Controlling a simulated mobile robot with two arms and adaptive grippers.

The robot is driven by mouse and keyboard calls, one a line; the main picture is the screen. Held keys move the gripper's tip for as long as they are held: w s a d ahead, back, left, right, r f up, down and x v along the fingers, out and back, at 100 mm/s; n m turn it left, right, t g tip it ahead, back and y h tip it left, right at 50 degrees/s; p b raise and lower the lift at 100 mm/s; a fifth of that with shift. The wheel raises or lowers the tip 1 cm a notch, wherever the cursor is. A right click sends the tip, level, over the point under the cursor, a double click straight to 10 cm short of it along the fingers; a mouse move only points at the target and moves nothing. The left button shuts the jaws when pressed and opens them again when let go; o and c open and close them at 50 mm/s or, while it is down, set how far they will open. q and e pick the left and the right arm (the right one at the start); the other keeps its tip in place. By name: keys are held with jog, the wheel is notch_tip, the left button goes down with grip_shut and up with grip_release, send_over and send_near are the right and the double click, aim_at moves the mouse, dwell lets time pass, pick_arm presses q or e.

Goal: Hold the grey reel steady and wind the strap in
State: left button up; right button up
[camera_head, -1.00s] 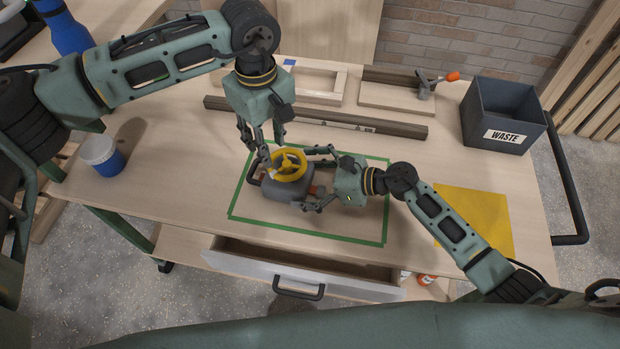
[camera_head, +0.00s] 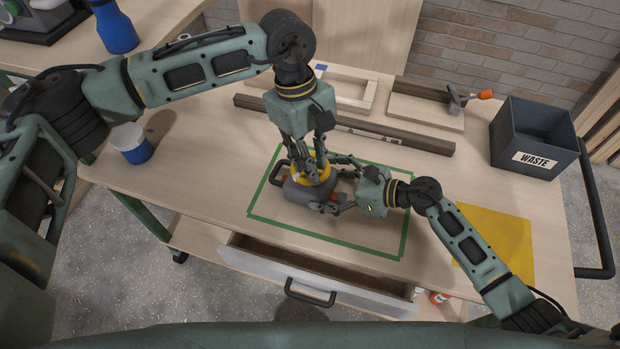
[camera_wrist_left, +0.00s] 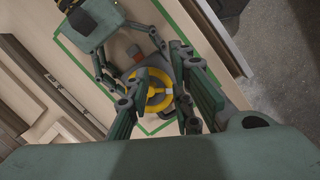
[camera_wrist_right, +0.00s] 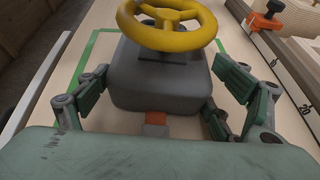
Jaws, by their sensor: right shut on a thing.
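The grey reel (camera_head: 299,194) stands inside the green outline on the bench. Its yellow handwheel (camera_wrist_right: 167,35) is on top. My right gripper (camera_head: 333,183) is shut on the reel body, one finger on each side, as the right wrist view (camera_wrist_right: 160,88) shows. My left gripper (camera_head: 311,167) points down over the handwheel and partly hides it. In the left wrist view its fingers are apart, with the handwheel (camera_wrist_left: 152,100) showing between them; contact is unclear. An orange piece (camera_wrist_right: 157,117) sticks out at the reel's near side; I cannot tell whether it is the strap.
A dark WASTE bin (camera_head: 533,140) and a yellow sheet (camera_head: 500,240) are on the right. A white and blue tub (camera_head: 131,143) is at the left. A clamp (camera_head: 456,100) and wooden pieces lie behind. The drawer (camera_head: 320,262) below the front edge is open.

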pick_arm(q)
jog(key=s+d+r+n+g+h, duration=0.45)
jog(key=s+d+r+h, duration=0.2)
jog(key=s+d, duration=0.35)
jog(key=w+d+r+n+h, duration=0.2)
jog(key=w+r+n+h, duration=0.2)
jog(key=r+n+h, duration=0.85)
jog(key=w+a+f+n+t+y, duration=0.2)
jog(key=w+a+n+t, duration=0.55)
jog(key=n+t, duration=0.55)
jog(key=w+a+f+n+t+y, duration=0.15)
jog(key=w+a+n+t, duration=0.6)
jog(key=n, duration=0.95)
jog(key=w+a+f+n+t+y, duration=0.1)
jog(key=w+a+f+n+y, duration=0.15)
jog(key=f+n, duration=0.35)
jog(key=w+a+f+n+t+y, duration=0.1)
jog(key=a+f+n+y, duration=0.25)
jog(key=f+n, duration=0.25)
jog(key=n+g+h, duration=0.2)
jog(key=n+g, duration=0.5)
jog(key=n, duration=0.7)
send_near(297, 175)
jog(key=shift+y, duration=0.25)
jog(key=x, duration=1)
jog(key=shift+d+f, duration=0.15)
jog(key=shift+f, duration=0.05)
